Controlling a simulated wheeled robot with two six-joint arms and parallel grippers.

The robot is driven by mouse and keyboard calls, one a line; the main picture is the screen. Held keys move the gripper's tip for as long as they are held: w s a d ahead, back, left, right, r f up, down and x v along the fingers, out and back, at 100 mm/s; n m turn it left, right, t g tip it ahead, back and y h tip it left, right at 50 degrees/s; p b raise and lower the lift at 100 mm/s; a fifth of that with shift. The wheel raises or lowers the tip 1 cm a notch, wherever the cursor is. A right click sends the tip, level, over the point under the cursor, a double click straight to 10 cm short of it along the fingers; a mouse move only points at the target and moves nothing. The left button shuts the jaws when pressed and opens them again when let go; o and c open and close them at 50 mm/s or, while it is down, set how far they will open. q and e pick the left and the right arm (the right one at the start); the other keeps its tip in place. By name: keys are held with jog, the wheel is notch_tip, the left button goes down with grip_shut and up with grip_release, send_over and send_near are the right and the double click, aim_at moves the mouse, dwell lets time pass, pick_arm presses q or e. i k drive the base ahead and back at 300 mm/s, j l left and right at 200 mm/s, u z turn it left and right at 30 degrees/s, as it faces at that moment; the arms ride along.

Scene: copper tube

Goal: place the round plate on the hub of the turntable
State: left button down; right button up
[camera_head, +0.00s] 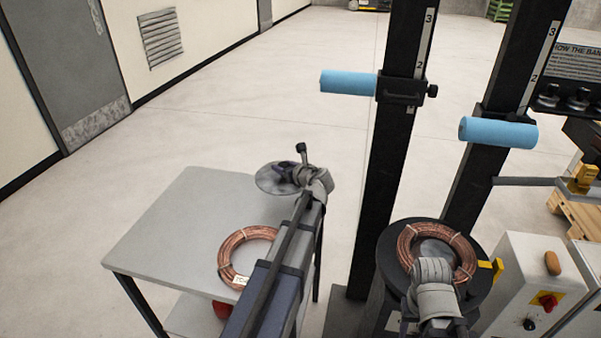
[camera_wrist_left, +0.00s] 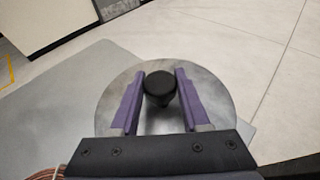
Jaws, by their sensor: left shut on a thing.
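The round plate (camera_head: 267,181) is a grey metal disc with a black knob (camera_wrist_left: 160,84). My left gripper (camera_wrist_left: 160,92) is shut on this knob, one purple finger on each side, and the plate (camera_wrist_left: 117,97) shows below the fingers. In the head view my left gripper (camera_head: 288,173) holds the plate over the far right edge of the grey table. The turntable (camera_head: 483,284) is dark and round at the right, with a copper coil (camera_head: 408,247) around its grey centre (camera_head: 430,246). My right wrist covers its front. The right gripper's fingers are not clear.
Another copper coil (camera_head: 228,256) lies on the grey table (camera_head: 170,235). Two black posts (camera_head: 385,170) with blue rollers (camera_head: 348,82) stand behind the turntable. Open floor lies between table and posts.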

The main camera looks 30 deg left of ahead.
aim_at(437, 250)
jog(key=k, duration=0.45)
jog(key=z, duration=1.2)
jog(key=k+l, duration=0.05)
